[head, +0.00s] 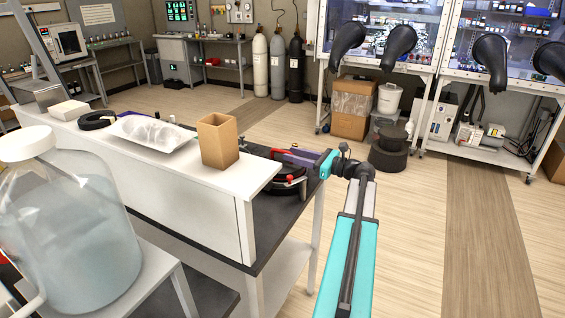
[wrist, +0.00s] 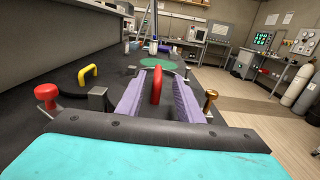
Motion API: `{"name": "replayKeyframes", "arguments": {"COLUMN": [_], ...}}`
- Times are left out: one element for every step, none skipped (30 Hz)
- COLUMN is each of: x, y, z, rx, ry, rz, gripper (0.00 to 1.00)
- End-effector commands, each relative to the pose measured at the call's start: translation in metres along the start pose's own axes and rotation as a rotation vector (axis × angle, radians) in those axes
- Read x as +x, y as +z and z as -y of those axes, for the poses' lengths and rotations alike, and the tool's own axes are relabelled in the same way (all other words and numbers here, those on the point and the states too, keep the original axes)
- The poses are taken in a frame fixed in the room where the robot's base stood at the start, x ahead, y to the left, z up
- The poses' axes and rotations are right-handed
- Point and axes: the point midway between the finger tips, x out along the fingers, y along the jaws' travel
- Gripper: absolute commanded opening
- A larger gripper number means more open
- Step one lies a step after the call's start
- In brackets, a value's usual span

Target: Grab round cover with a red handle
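My gripper (wrist: 158,90) is open, its two purple fingers spread on either side of a red arched handle (wrist: 156,85) in the wrist view. Gaps show between the handle and both fingers. The round cover under the handle cannot be made out clearly there; the surface around it is dark. In the head view my gripper (head: 293,156) reaches left over the dark bench, above black round parts (head: 284,188) with a little red on them. The white shelf hides part of that area.
A red knob (wrist: 46,94), a yellow handle (wrist: 88,76) and a brass knob (wrist: 210,99) stand close around my gripper. A green disc (wrist: 158,63) lies just beyond. A cardboard box (head: 218,142) stands on the white shelf (head: 190,172).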

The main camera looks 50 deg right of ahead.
Motion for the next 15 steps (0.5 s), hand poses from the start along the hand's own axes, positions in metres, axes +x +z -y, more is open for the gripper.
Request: {"name": "replayKeyframes", "arguments": {"x": [0.002, 0.003, 0.005, 0.008, 0.010, 0.014, 0.018, 0.021, 0.026, 0.030, 0.034, 0.038, 0.041, 0.044, 0.047], "y": [0.000, 0.001, 0.001, 0.001, 0.002, 0.002, 0.003, 0.003, 0.003, 0.003, 0.003, 0.003, 0.003, 0.002, 0.002], "z": [0.000, 0.000, -0.001, -0.001, -0.001, -0.002, -0.002, -0.003, -0.004, -0.004, -0.004, -0.003, -0.003, -0.003, -0.003], "rx": [0.000, 0.000, 0.000, 0.000, 0.000, 0.001, 0.001, 0.001, 0.001, 0.001, 0.001, 0.001, 0.001, 0.001, 0.001], "ry": [0.000, 0.001, 0.001, 0.001, 0.001, 0.002, 0.002, 0.002, 0.002, 0.002, 0.002, 0.001, 0.001, 0.001, 0.000], "rz": [0.000, 0.000, 0.000, 0.000, 0.000, 0.000, 0.000, 0.000, 0.000, 0.000, 0.000, 0.000, 0.000, 0.000, 0.000], "gripper": [0.34, 0.34, 0.34, 0.34, 0.34, 0.34, 0.34, 0.34, 0.34, 0.34, 0.34, 0.34, 0.34, 0.34, 0.34]}}
